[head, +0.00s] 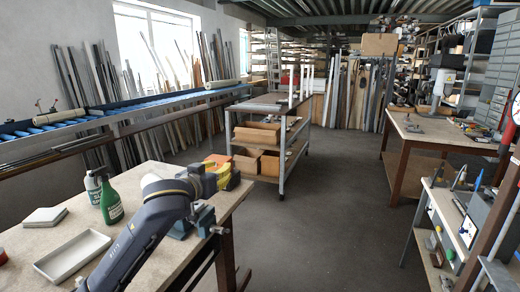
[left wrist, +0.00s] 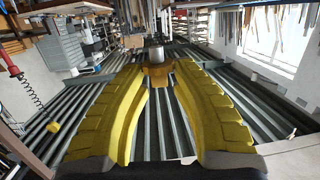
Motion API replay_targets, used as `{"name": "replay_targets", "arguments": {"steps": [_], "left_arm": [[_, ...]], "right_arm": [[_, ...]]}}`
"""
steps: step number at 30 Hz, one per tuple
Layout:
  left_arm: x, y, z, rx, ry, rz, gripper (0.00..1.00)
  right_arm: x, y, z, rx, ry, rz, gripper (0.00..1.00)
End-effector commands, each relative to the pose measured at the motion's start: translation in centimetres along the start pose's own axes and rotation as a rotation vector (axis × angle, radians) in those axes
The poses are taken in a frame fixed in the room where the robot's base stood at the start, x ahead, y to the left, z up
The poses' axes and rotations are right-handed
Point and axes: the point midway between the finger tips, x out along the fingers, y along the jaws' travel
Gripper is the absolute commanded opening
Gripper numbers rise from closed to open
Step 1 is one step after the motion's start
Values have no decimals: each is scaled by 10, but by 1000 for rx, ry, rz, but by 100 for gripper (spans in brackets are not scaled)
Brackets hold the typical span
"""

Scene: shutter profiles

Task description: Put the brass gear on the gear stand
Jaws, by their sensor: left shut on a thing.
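The gear is not clear in the head view. I cannot make out the gear stand in either view. My right gripper is not in view.
The near workbench (head: 150,180) holds a green bottle (head: 110,201), a pale tray (head: 73,255), tiles (head: 45,217) and a blue-grey vise (head: 202,221). A trolley (head: 262,185) with cardboard boxes stands beyond. Another workbench (head: 425,135) is at right. The floor between is clear.

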Motion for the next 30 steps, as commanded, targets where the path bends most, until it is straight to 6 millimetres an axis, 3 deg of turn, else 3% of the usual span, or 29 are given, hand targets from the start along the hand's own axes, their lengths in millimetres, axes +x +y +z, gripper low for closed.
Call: {"name": "replay_targets", "arguments": {"steps": [5, 18, 30], "left_arm": [[-35, -3, 29, -17, -3, -69, 0], [-110, -34, 120, -37, -7, -242, 0], [-139, -38, 203, -41, -6, -292, 0]], "right_arm": [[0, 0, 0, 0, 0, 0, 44], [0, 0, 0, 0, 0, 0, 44], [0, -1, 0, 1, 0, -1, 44]]}}
